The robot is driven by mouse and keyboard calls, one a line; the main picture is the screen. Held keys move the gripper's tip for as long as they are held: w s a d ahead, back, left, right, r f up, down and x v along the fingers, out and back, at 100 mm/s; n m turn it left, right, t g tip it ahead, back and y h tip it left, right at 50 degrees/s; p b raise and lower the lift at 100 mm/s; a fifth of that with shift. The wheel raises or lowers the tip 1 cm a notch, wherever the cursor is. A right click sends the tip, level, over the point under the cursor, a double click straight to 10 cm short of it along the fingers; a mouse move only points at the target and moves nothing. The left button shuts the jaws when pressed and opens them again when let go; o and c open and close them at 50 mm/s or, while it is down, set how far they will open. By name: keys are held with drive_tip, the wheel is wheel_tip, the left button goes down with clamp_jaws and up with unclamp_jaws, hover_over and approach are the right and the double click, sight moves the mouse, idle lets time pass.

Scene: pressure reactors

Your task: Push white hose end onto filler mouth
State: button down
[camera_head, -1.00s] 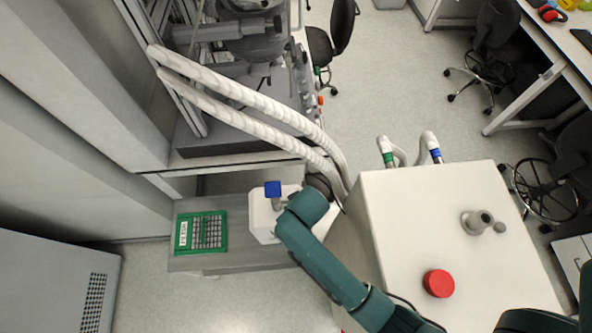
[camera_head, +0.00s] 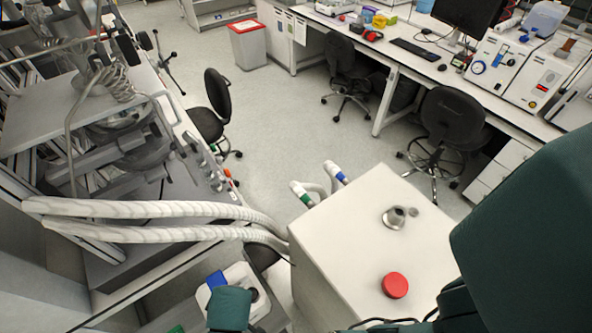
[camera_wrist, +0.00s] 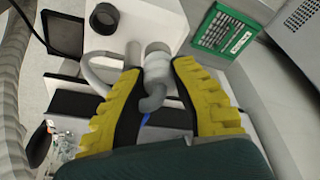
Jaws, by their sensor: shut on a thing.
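In the wrist view my gripper (camera_wrist: 158,75) has its yellow fingers closed around a pale, bent piece, which looks like the white hose end (camera_wrist: 155,92). A ribbed pale collar (camera_wrist: 157,58) sits at the fingertips, against a white housing (camera_wrist: 125,35). I cannot tell whether the hose end is seated on anything. In the head view my arm hides the gripper; the white housing (camera_head: 237,272) with a blue part (camera_head: 217,280) shows beside it. A grey metal mouth (camera_head: 394,217), possibly the filler mouth, stands on the large white cabinet (camera_head: 345,255).
A red knob (camera_head: 395,285) is on the cabinet. Thick white hoses (camera_head: 150,210) run left of it. Hose ends with green and blue bands (camera_head: 337,172) rise behind it. Open floor lies beyond.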

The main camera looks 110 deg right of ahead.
drive_tip(key=w+a+r+n+p, duration=0.2)
drive_tip(key=w+a, duration=0.1)
drive_tip(key=a, duration=0.4)
drive_tip(key=w+a+r+n+y+p, duration=0.1)
drive_tip(key=w+a+r+n+p, duration=0.1)
drive_tip(key=a, duration=0.5)
drive_tip(key=w+a+r+n+t+y+p, duration=0.1)
drive_tip(key=w+a+r+n+p, duration=0.1)
drive_tip(key=a, duration=0.5)
drive_tip(key=shift+w+a+r+n+p, duration=0.3)
drive_tip(key=shift+w+a+n+p, duration=0.1)
drive_tip(key=shift+w+n+p, duration=0.7)
drive_tip(key=shift+s, duration=0.25)
